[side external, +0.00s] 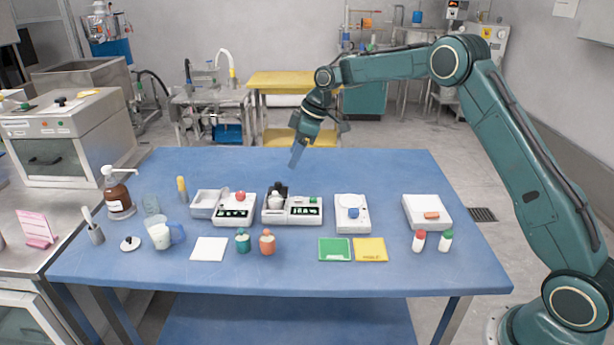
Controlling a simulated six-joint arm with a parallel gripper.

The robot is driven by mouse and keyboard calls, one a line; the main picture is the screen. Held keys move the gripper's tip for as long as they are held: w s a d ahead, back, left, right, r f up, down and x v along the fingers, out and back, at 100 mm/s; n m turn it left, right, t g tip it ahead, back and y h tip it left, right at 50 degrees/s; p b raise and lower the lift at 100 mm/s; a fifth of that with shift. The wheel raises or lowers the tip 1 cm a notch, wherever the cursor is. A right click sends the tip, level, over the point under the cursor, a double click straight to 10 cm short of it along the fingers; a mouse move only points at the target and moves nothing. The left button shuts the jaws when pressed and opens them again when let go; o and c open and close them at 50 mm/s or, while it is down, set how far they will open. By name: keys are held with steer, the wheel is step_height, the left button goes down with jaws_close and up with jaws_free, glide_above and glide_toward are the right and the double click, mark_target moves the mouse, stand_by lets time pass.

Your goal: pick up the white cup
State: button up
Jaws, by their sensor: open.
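A small white, rounded thing that looks like the white cup (276,201) sits in the left part of a white device (291,218) at the middle of the table. A dark part stands just behind it, and its details are too small to tell. A white-filled jug (160,236) with a blue handle stands at the left. My gripper (296,156) is open and points downward, raised above the far side of the table, behind and above the device. It is apart from the cup, and nothing shows in it.
Other white devices stand at left (235,213), right of centre (352,218) and right (421,213). A teal bottle (243,241) and an orange bottle (267,242) stand in front. Green (334,250) and yellow (370,249) pads lie flat. The far strip of the blue table (390,167) is clear.

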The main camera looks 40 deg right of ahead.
steer(key=shift+x, duration=4.5)
steer(key=shift+w, duration=0.1)
steer(key=shift+x, duration=2.5)
steer(key=shift+d, duration=0.1)
steer(key=c, duration=1.1)
steer(key=shift+c, duration=0.2)
steer(key=shift+r, duration=5)
